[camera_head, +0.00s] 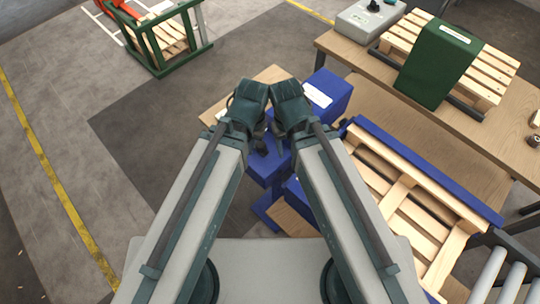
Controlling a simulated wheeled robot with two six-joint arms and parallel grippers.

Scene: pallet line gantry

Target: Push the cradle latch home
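My two arms reach forward from the bottom and their wrists meet at the picture's middle. My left gripper (259,143) and my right gripper (279,139) point down, close together, over a blue fixture (328,92) with a white label. The wrists cover most of the fingers, so I cannot tell whether they are open, shut or touching the fixture. A wooden pallet (395,197) lies right of my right arm, with a blue rail (425,168) along its far side. I cannot make out a latch; it may be hidden behind my wrists.
A wooden bench (345,48) at upper right carries a grey control box (365,22) and a slatted pallet under a green cover (437,65). A green frame (152,45) holding a pallet stands at upper left. Rollers (490,275) show at lower right. The left floor is clear.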

